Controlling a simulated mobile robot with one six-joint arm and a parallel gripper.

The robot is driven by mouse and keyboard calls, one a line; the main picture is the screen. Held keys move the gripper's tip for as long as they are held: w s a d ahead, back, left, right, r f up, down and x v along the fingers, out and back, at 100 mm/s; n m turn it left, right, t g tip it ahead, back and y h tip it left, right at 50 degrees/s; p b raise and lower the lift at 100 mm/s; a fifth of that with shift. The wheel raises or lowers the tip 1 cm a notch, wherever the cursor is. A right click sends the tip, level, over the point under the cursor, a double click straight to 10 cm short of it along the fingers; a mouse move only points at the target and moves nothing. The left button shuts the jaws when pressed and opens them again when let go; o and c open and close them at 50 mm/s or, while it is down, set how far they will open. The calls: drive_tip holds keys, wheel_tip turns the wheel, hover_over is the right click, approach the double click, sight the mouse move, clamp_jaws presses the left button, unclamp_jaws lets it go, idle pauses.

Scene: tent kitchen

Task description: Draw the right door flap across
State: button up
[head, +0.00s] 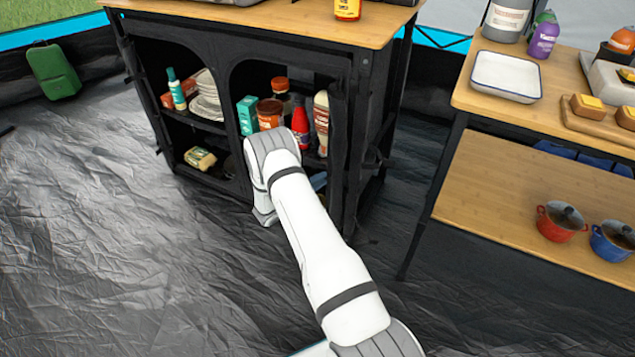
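The black fabric cabinet (290,48) has a wooden top and two arched openings, both uncovered at the front. The right door flap (338,150) appears as a gathered, dark upright bundle at the right edge of the right opening. Its folds are hard to separate from the black frame. My white arm (315,235) reaches from the lower right to the front of the right opening and bends down there. My gripper is not visible; the arm's end hides it, so its contact with the flap cannot be told. The arm covers the lower part of the right opening.
Bottles and jars, including an orange-lidded jar (270,113), stand on the right compartment's shelf. Plates (206,97) are in the left compartment. A wooden table (480,180) with pots stands at right, across a narrow gap.

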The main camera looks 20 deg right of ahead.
clamp_jaws()
